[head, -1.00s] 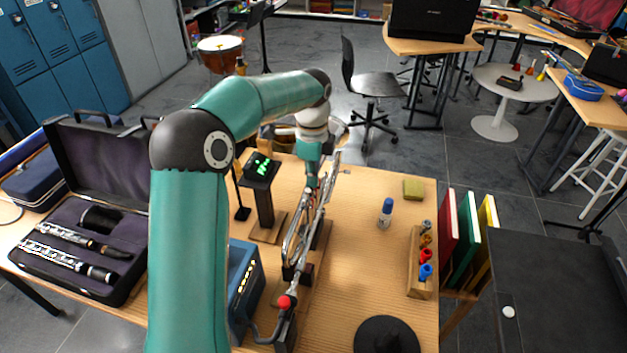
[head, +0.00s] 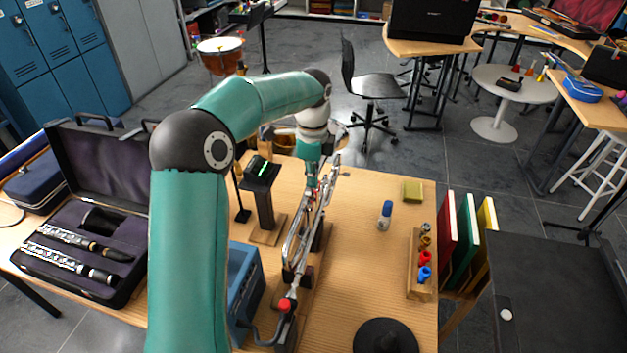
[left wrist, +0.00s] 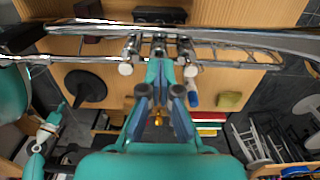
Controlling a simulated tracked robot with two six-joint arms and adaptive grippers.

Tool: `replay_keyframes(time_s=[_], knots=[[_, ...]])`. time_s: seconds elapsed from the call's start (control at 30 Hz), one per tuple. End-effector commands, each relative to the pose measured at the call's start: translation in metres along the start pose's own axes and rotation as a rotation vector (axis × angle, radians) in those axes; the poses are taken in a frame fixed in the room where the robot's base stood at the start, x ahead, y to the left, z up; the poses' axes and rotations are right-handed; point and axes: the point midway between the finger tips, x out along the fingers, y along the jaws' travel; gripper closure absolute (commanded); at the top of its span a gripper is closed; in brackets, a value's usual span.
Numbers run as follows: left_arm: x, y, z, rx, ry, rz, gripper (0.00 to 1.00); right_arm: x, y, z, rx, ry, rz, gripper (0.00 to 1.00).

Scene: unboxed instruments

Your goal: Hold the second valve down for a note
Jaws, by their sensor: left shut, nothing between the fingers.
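A silver trumpet (head: 300,235) lies along a wooden stand on the table, running away from me. In the left wrist view the trumpet (left wrist: 245,38) crosses the top, with its valve group in the middle. Two pale valve caps show, one on the left (left wrist: 125,69) and one on the right (left wrist: 191,71). My left gripper (head: 311,187) is over the valves. In the left wrist view its shut, empty fingers (left wrist: 158,65) point between those two caps and hide the middle valve. I cannot tell how far that valve is pressed. My right gripper is not in view.
A small display (head: 262,170) with a green trace stands left of the trumpet, near a blue box (head: 243,285). Right of it are a blue-capped bottle (head: 385,215), a yellow-green block (head: 412,191) and a wooden rack (head: 420,265) of mouthpiece-like pieces. A black disc (head: 385,338) sits in front.

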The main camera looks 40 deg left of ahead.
Motion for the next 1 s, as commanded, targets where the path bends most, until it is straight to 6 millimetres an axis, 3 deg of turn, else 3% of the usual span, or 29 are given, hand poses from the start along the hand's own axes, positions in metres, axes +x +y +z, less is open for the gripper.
replay_keyframes(time_s=[0.1, 0.5, 1.0], knots=[[-0.018, 0.000, 0.000, 0.000, 0.000, 0.000, 1.00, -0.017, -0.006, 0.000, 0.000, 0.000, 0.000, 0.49], [-0.058, 0.000, 0.000, 0.000, 0.000, 0.000, 1.00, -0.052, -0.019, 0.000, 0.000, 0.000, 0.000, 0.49], [-0.061, 0.000, 0.000, -0.001, 0.000, -0.001, 1.00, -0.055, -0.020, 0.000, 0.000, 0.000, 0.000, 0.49]])
